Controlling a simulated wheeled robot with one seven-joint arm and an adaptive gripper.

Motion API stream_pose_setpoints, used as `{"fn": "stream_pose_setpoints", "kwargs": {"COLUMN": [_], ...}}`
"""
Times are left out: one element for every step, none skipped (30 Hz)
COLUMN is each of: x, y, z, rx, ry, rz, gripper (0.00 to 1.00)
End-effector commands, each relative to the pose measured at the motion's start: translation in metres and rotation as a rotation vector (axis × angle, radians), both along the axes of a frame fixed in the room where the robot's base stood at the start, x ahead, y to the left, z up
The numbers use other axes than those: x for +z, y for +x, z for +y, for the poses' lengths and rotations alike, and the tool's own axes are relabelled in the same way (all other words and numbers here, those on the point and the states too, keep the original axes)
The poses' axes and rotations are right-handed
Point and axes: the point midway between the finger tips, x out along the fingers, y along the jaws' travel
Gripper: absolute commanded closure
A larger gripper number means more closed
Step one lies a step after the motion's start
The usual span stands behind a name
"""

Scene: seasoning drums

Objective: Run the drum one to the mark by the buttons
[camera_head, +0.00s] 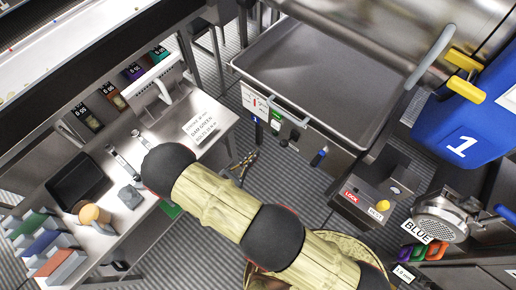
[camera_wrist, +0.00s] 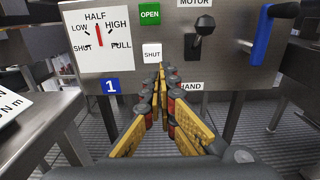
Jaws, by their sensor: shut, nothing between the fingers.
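The blue drum (camera_head: 440,122) marked 1 stands at the right in the head view. In the wrist view, the steel panel (camera_wrist: 232,80) tagged 1 fills the upper part. Its gauge (camera_wrist: 82,48) reads SHUT, LOW, HALF, HIGH, FULL, and the red needle points up at HALF. Right of the gauge are a green OPEN button (camera_wrist: 150,15) and a white SHUT button (camera_wrist: 152,52). My gripper (camera_wrist: 160,72) is shut and empty, its tips just below and right of the SHUT button; contact cannot be told. It also shows in the head view (camera_head: 244,160), partly behind my arm.
A black lever (camera_wrist: 201,32) sits between MOTOR and HAND labels. A blue handle (camera_wrist: 262,38) is right of it. A steel tray (camera_head: 320,75) lies behind the panel. A yellow-button box (camera_head: 365,190) marked LOCK is at right. A cluttered bench (camera_head: 110,235) is at left.

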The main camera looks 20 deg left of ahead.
Motion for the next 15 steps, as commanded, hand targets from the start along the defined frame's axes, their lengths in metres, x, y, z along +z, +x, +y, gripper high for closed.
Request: {"fn": "stream_pose_setpoints", "kwargs": {"x": [-0.001,-0.001,-0.002,-0.002,-0.002,-0.002,-0.002,-0.002,-0.002,-0.002,-0.002,-0.002,-0.001,-0.002,-0.002], "y": [0.009,0.014,0.021,0.027,0.032,0.040,0.045,0.051,0.058,0.063,0.069,0.075,0.080,0.085,0.090], "z": [-0.005,-0.007,-0.011,-0.013,-0.015,-0.018,-0.021,-0.023,-0.026,-0.028,-0.030,-0.033,-0.035,-0.037,-0.039], "rx": [-0.004,-0.005,-0.006,-0.005,-0.006,-0.005,-0.006,-0.005,-0.006,-0.005,-0.006,-0.005,-0.005,-0.005,-0.004], "ry": [0.000,-0.001,-0.002,-0.001,0.000,0.000,-0.001,-0.001,0.000,0.001,0.000,0.000,0.000,0.001,0.000], "rz": [0.000,0.000,0.001,0.000,0.000,0.000,0.000,0.000,0.000,0.000,0.000,0.000,0.000,0.000,0.000], "gripper": [1.00,1.00,1.00,1.00,1.00,1.00,1.00,1.00,1.00,1.00,1.00,1.00,1.00,1.00,1.00]}}
